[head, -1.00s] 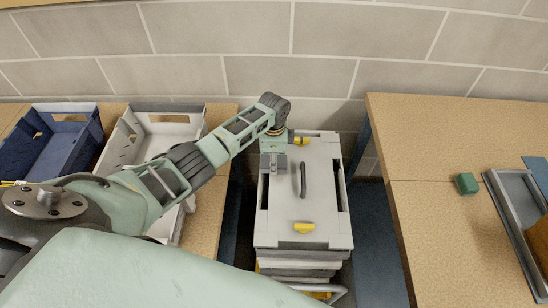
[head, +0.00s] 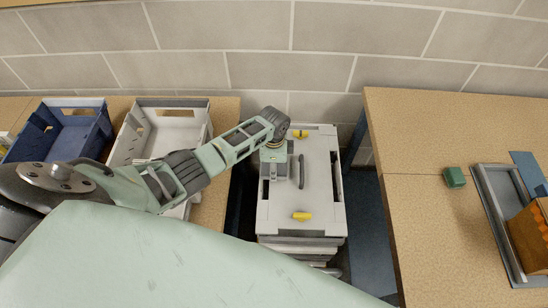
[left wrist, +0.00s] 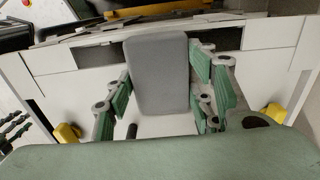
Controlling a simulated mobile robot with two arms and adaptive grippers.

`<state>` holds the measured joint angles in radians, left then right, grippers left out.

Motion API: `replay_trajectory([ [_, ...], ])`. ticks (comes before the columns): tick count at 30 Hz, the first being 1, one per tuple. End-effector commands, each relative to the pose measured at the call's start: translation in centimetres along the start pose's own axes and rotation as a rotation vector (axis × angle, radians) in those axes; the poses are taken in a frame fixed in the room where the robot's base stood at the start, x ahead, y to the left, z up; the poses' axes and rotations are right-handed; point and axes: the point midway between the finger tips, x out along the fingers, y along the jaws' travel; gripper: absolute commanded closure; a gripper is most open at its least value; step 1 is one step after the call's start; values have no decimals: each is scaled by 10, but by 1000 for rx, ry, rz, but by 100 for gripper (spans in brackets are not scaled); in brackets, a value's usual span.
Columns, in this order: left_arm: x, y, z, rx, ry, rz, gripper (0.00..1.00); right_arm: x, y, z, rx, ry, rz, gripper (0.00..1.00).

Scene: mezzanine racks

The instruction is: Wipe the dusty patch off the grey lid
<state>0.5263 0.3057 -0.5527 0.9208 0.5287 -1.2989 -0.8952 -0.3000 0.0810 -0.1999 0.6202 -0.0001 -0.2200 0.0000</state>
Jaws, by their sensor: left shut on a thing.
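The grey lid (head: 316,190) tops a stacked case between two benches. It has a dark handle (head: 302,171) and yellow latches (head: 302,216). My left gripper (head: 274,181) is over the lid's left side, just left of the handle. In the left wrist view, the same gripper (left wrist: 160,95) is shut on a grey block (left wrist: 158,75) with rounded corners, a finger on each side. I cannot tell whether the block touches the lid. I cannot make out the dusty patch; the arm and block hide part of the lid.
A blue crate (head: 101,123) and a pale grey crate (head: 203,127) stand on the left bench. A block wall is close behind.

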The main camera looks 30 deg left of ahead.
Motion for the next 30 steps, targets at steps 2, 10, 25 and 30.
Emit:
replay_trajectory([
  [2, 2, 5, 1, 1, -3, 6, 71, -3, 0, 0, 0, 0, 0, 60],
  [10, -1, 22, 1, 1, -4, 9, 71, -21, 0, -2, 0, 0, 0, 60],
  [25, 1, 54, 2, 1, -3, 6, 71, -29, 0, -2, 0, 0, 0, 60],
  [30, 0, 68, 2, 1, -4, 5, 71, -29, 0, -3, 0, 0, 0, 60],
])
